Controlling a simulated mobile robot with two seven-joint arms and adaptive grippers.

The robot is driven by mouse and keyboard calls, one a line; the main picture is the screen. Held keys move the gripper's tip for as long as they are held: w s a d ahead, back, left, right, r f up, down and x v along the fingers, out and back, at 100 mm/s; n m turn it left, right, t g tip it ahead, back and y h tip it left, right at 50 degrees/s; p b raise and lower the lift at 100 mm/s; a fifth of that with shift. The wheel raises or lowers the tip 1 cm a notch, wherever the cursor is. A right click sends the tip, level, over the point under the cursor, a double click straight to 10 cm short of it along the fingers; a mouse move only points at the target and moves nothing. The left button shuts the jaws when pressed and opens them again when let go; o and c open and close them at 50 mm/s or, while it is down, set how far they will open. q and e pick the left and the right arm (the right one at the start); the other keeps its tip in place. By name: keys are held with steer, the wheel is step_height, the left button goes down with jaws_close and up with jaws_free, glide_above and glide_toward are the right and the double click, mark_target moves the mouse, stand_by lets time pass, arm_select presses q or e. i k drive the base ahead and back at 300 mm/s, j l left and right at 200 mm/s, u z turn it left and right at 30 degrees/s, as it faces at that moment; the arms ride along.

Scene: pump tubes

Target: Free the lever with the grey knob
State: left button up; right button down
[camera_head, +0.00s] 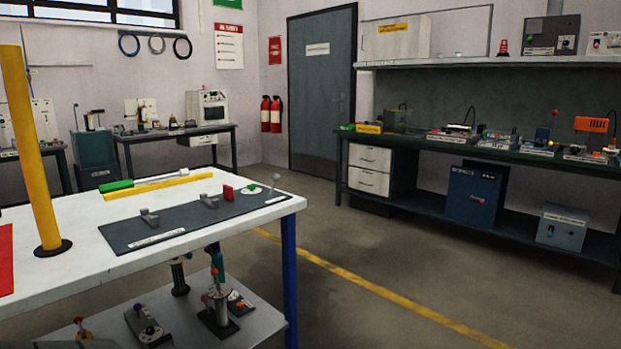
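A lever with a small grey ball knob (276,177) stands at the far right end of a dark grey board (165,222) on the white table. Its thin stem looks slightly tilted, with the knob toward the right. Just left of it is a white disc with a green piece (251,188) on it. A red block (228,192) stands left of that. Two grey brackets (209,200) (149,217) sit farther left on the board. What blocks the lever, if anything, is too small to tell. Neither of my grippers is in view.
A yellow post (32,150) stands on the left of the white table (75,270). A green-handled tool (117,186) and a yellow strip (160,186) lie behind the board. Several levers stand on the lower shelf (255,325). Floor is open to the right, before a dark workbench (400,140).

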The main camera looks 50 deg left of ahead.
mark_target(276, 177)
steer(key=i+u, duration=0.4)
steer(key=i+l+u, duration=0.25)
steer(key=u, duration=0.2)
steer(key=i+l+u, duration=0.6)
steer(key=u, duration=0.2)
steer(key=i+l+u, duration=0.2)
steer(key=l+u, duration=0.25)
steer(key=i+l+u, duration=0.1)
steer(key=l+u, duration=0.3)
steer(key=l, duration=0.2)
